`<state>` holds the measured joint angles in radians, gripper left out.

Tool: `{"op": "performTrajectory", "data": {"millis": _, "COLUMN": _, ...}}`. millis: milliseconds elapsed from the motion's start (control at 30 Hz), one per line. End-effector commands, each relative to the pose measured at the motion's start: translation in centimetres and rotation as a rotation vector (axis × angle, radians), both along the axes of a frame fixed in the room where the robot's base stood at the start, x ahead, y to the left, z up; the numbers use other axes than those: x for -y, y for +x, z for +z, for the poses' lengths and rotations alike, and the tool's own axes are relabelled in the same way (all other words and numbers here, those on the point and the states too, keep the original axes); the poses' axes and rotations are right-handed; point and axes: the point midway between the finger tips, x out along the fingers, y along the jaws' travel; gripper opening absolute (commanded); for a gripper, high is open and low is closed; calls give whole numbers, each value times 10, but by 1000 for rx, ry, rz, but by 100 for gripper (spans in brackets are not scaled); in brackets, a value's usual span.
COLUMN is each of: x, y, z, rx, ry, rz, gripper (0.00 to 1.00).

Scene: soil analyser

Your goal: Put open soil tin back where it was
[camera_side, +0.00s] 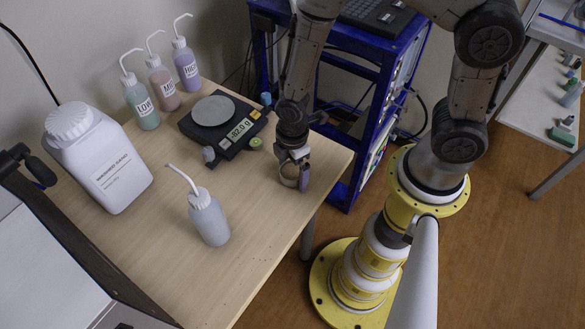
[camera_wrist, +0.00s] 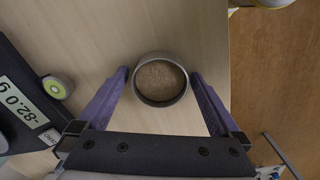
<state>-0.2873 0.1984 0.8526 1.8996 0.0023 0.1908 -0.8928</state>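The open soil tin (camera_wrist: 160,80) is a round grey tin with brown soil in it. It is upright at the table's right side, near the edge, and also shows under my gripper in the side view (camera_side: 289,176). My gripper (camera_wrist: 160,74) points down with one purple finger on each side of the tin. The fingers look slightly apart from its wall, with narrow gaps in the wrist view. In the side view my gripper (camera_side: 297,178) partly hides the tin. Whether the tin's base touches the table is hard to see.
A scale (camera_side: 225,122) reading -82.0 g, with an empty round pan (camera_side: 213,110), is left of the gripper. A small green-topped round item (camera_wrist: 57,88) sits beside it. A wash bottle (camera_side: 208,218) stands in front, a large white jug (camera_side: 98,160) at left. The table's right edge is close.

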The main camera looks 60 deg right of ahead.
Motion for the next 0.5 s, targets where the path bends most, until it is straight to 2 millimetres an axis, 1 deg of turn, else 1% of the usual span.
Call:
{"op": "performTrajectory", "data": {"millis": 167, "x": 0, "y": 0, "z": 3, "rx": 0, "ry": 0, "rz": 0, "gripper": 100}}
{"op": "performTrajectory", "data": {"millis": 267, "x": 0, "y": 1, "z": 13, "rx": 4, "ry": 2, "rz": 0, "gripper": 100}}
{"op": "performTrajectory", "data": {"millis": 367, "x": 0, "y": 1, "z": 30, "rx": 5, "ry": 1, "rz": 0, "gripper": 100}}
{"op": "performTrajectory", "data": {"millis": 500, "x": 0, "y": 2, "z": 60, "rx": 7, "ry": 2, "rz": 0, "gripper": 100}}
